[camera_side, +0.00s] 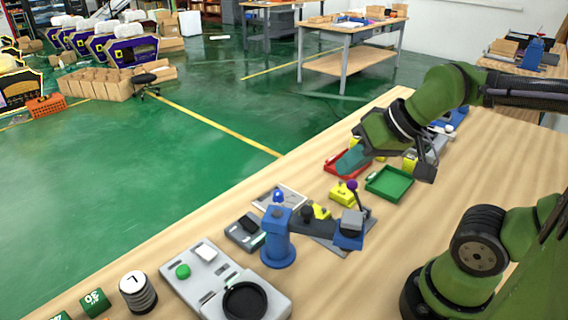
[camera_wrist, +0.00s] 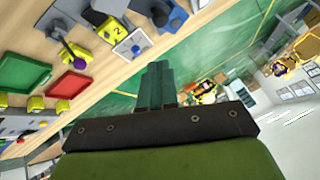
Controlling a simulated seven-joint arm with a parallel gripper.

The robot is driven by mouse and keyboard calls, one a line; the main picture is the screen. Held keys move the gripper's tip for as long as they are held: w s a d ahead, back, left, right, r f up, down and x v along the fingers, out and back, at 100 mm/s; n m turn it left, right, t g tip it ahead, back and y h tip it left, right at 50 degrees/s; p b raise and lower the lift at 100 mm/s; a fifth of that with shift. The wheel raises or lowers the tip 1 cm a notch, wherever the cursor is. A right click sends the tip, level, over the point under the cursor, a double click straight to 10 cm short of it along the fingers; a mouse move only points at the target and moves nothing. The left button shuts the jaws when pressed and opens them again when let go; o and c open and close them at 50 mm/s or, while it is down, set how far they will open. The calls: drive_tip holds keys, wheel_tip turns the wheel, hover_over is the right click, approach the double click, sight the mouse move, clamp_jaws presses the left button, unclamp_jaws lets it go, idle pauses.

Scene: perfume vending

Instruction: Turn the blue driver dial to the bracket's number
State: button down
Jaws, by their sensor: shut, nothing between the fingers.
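My gripper (camera_side: 343,168) is shut and empty, raised above the table near the red tray in the side view. Its closed teal fingers show in the wrist view (camera_wrist: 158,70). A small blue dial (camera_side: 278,196) appears on a pale square plate near the table's far edge; the wrist view shows it as a blue spot (camera_wrist: 136,48). A yellow bracket (camera_wrist: 112,29) beside the plate carries the number 2. In the side view this yellow bracket (camera_side: 320,211) is partly hidden behind the blue jointed stand. My fingers are apart from the dial. Its pointer setting is too small to read.
The blue stand (camera_side: 278,245) with a grey arm stands close to the plate. A purple-knobbed lever (camera_side: 352,186) rises nearby. A green tray (camera_side: 390,184), a red tray (camera_side: 336,164) and yellow blocks lie under my arm. A grey button panel (camera_side: 215,285) is in front.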

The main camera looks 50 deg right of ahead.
sight(278, 192)
drive_tip(key=c, duration=1.8)
unclamp_jaws()
drive_tip(key=shift+o, duration=1.2)
drive_tip(key=shift+f, duration=0.15)
drive_tip(key=o, duration=0.7)
drive_tip(key=w+d+f+m+g, duration=0.1)
drive_tip(key=w, duration=0.1)
drive_tip(key=w+d+m, duration=0.1)
drive_tip(key=w, duration=0.1)
drive_tip(key=w+d+f+m+g, duration=0.1)
drive_tip(key=w, duration=0.1)
drive_tip(key=shift+w+d+f+m+g, duration=0.1)
drive_tip(key=shift+d+f+m+g, duration=0.2)
drive_tip(key=shift+f, duration=0.05)
drive_tip(key=w+d+f+m+g+y, duration=0.1)
drive_tip(key=w+d+f+m, duration=0.2)
drive_tip(key=w+d+m, duration=0.35)
drive_tip(key=w+d+f+m+g+y, duration=0.1)
drive_tip(key=w+d+f+m, duration=0.15)
drive_tip(key=w+m, duration=0.65)
drive_tip(key=shift+m, duration=0.45)
drive_tip(key=x, duration=0.5)
drive_tip(key=s+x, duration=0.1)
drive_tip(key=x, duration=0.9)
drive_tip(key=shift+s+d+f, duration=0.1)
drive_tip(key=shift+s+f, duration=0.1)
drive_tip(key=shift+f, duration=0.3)
drive_tip(key=c, duration=1)
